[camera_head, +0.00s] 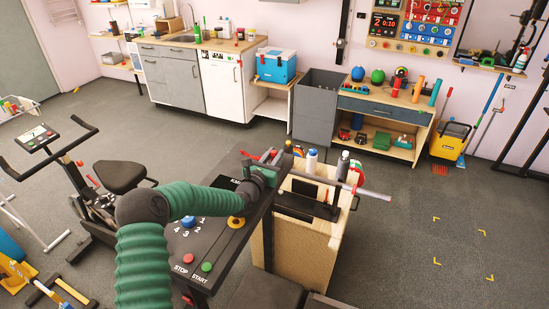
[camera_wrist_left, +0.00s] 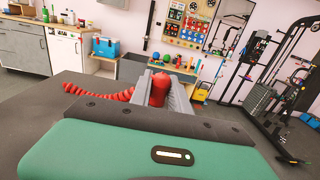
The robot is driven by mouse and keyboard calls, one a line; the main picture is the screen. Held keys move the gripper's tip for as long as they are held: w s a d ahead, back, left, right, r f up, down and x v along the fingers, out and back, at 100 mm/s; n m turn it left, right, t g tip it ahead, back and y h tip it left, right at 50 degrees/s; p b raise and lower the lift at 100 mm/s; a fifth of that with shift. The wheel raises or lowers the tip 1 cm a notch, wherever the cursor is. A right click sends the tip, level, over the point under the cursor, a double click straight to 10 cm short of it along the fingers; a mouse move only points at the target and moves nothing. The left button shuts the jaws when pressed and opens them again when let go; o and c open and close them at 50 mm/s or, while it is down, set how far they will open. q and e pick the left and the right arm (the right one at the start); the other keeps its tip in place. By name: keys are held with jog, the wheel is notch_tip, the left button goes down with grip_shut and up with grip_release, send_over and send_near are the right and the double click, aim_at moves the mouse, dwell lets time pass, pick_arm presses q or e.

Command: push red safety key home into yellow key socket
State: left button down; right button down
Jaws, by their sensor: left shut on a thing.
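My left gripper (camera_head: 264,168) is over the far part of the dark console; the wrist view shows its two grey fingers (camera_wrist_left: 160,88) shut on the red safety key (camera_wrist_left: 158,92). The key's lower end is hidden by the gripper body. A red coiled cord (camera_wrist_left: 98,92) runs left from the key over the dark panel. The yellow key socket (camera_head: 236,222) appears as a yellow ring with a dark middle, on the console nearer to me than the gripper. The key is apart from it. My right gripper is not in view.
An exercise bike (camera_head: 120,178) stands left.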

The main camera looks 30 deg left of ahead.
aim_at(274, 151)
pick_arm(q)
jog(key=shift+f, duration=0.1)
jog(key=shift+r, duration=0.45)
notch_tip(274, 151, up, 2)
jog(key=shift+a+r+b, duration=0.1)
jog(key=shift+r+b, duration=0.1)
jog(key=shift+b, duration=0.2)
jog(key=s+d, duration=0.1)
jog(key=s, duration=0.4)
jog(key=s+d+r, duration=0.1)
jog(key=s+d, duration=0.1)
jog(key=s, duration=0.3)
jog(key=s+d, duration=0.2)
jog(key=s, duration=0.3)
jog(key=shift+s+d+r+b, duration=0.1)
jog(key=shift+s+r+b, duration=0.05)
jog(key=shift+r+b, duration=0.25)
jog(key=shift+r, duration=0.1)
